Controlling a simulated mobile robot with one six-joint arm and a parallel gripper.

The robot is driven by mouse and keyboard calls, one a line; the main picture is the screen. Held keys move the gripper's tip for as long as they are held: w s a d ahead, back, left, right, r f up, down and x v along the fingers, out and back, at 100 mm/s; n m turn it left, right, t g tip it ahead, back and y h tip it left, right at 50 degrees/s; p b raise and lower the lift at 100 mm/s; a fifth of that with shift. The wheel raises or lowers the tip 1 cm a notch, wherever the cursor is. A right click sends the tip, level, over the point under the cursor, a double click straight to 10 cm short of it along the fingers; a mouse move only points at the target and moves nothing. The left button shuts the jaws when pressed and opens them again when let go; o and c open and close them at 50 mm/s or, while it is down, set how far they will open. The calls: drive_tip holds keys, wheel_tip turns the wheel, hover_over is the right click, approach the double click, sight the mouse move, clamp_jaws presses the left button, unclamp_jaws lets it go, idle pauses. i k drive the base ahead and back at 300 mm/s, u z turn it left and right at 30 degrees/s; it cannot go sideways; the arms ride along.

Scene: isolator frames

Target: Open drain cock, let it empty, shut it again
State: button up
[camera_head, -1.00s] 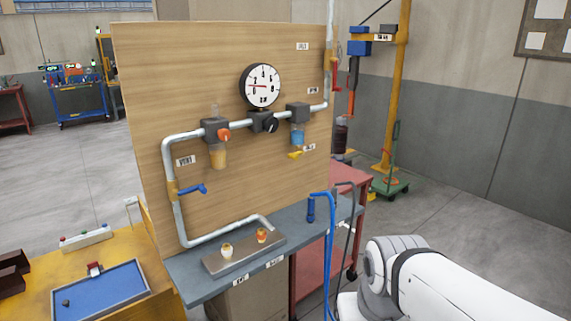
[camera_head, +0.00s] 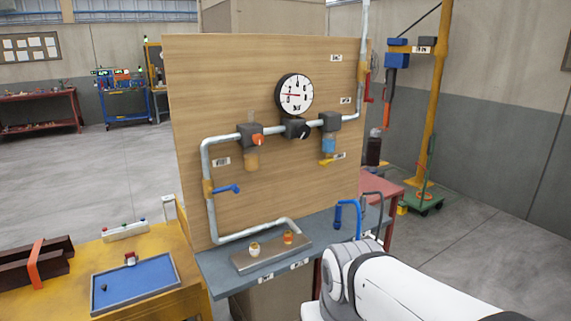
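A wooden panel (camera_head: 275,195) carries grey air piping with a round gauge (camera_head: 295,94). A bowl with blue contents (camera_head: 329,145) hangs under the right block. A small yellow lever (camera_head: 326,162) sits just below it and looks like the drain cock; whether it is open or shut is too small to tell. A blue lever valve (camera_head: 226,189) is on the left pipe. My white arm is at the lower right; my gripper is out of view.
A red lever (camera_head: 369,88) is on the right riser. A grey shelf (camera_head: 225,284) juts out below the panel, with a metal manifold (camera_head: 270,257) and blue hose (camera_head: 353,212). A yellow bench (camera_head: 70,295) with a blue tray (camera_head: 135,280) stands left.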

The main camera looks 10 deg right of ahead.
sight(324, 163)
drive_tip(key=z, duration=0.05)
drive_tip(key=i, duration=1)
drive_tip(key=u, duration=0.05)
